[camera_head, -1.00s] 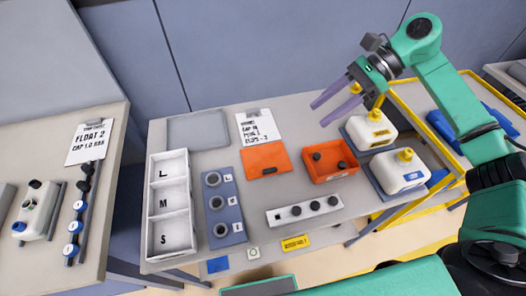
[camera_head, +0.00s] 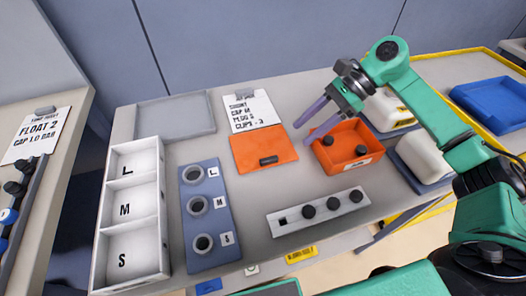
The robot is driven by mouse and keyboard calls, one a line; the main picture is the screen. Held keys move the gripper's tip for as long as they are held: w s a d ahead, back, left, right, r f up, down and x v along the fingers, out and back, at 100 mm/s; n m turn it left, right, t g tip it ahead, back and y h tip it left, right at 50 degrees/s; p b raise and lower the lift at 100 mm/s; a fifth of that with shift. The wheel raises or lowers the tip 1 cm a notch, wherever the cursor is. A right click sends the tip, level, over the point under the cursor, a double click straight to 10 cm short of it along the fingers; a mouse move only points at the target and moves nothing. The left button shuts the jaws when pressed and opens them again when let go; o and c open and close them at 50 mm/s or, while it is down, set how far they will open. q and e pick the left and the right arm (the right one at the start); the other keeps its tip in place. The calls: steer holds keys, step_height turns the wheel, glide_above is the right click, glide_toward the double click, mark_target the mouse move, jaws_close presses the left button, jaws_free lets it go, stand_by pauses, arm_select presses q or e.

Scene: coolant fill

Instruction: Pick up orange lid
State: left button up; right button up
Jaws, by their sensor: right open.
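The orange lid (camera_head: 262,146) lies flat on the table in the middle, with a short dark handle (camera_head: 268,160) near its front edge. An open orange box (camera_head: 346,147) stands to its right, with dark knobs inside. My right gripper (camera_head: 303,132) has two purple fingers, spread apart and empty. It hangs above the table between the lid and the box, its fingertips pointing down-left and close to the lid's right edge in the picture. I see no contact with the lid. My left gripper is out of view.
A white L/M/S tray (camera_head: 107,239) and a blue ring board (camera_head: 229,190) lie left. A strip with dark knobs (camera_head: 272,226) lies in front. A clipboard sheet (camera_head: 252,108) is behind the lid. Pale containers (camera_head: 427,155) stand right, partly behind my arm.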

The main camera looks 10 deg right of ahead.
mark_target(269, 158)
steer(key=p+x, duration=0.4)
steer(key=x, duration=0.7)
steer(key=shift+w+r, duration=0.1)
steer(key=shift+r, duration=0.05)
steer(key=shift+a+f, duration=0.15)
steer(key=shift+f, duration=0.05)
jaws_close()
